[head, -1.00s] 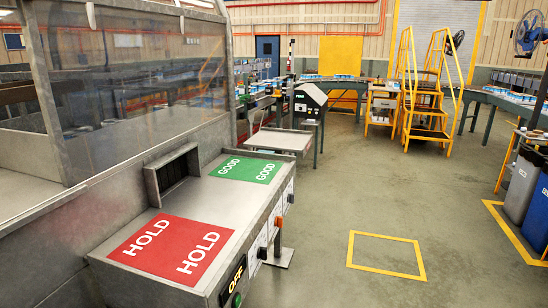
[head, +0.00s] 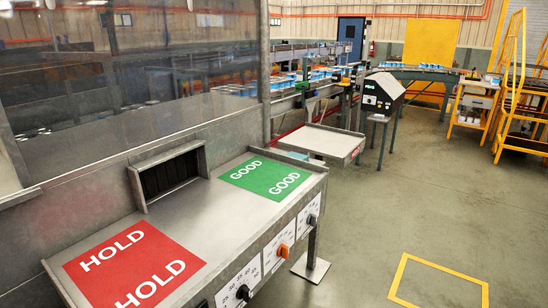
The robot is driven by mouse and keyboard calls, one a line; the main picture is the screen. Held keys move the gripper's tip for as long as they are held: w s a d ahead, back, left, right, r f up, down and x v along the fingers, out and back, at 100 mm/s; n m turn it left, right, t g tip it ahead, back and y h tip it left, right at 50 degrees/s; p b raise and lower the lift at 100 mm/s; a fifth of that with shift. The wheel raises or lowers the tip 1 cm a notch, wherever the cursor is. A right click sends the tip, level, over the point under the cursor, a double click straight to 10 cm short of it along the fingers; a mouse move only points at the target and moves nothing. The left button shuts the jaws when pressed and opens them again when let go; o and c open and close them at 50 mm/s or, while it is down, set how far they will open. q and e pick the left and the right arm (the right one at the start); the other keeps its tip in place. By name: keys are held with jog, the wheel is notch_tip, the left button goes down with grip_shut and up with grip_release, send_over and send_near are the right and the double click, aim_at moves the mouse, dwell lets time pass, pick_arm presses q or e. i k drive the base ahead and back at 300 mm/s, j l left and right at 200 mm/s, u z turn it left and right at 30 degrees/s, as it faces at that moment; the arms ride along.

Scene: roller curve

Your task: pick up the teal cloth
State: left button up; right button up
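Neither of my grippers shows in this view. The metal bench (head: 190,216) at the lower left carries a red HOLD mat (head: 133,262) and a green GOOD mat (head: 266,176), and both mats look bare.
A dark chute opening (head: 170,174) is at the bench's back. A small metal tray table (head: 320,141) and a dark machine (head: 382,94) stand beyond it. Yellow steps (head: 522,100) are at the right. The floor around the yellow square outline (head: 438,283) is clear.

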aim_at(292, 154)
jog(key=u, duration=1.7)
jog(key=z, duration=1.7)
jog(key=u, duration=0.3)
jog(key=i+l+u, duration=0.6)
jog(key=l+u, duration=0.15)
jog(key=l, duration=0.2)
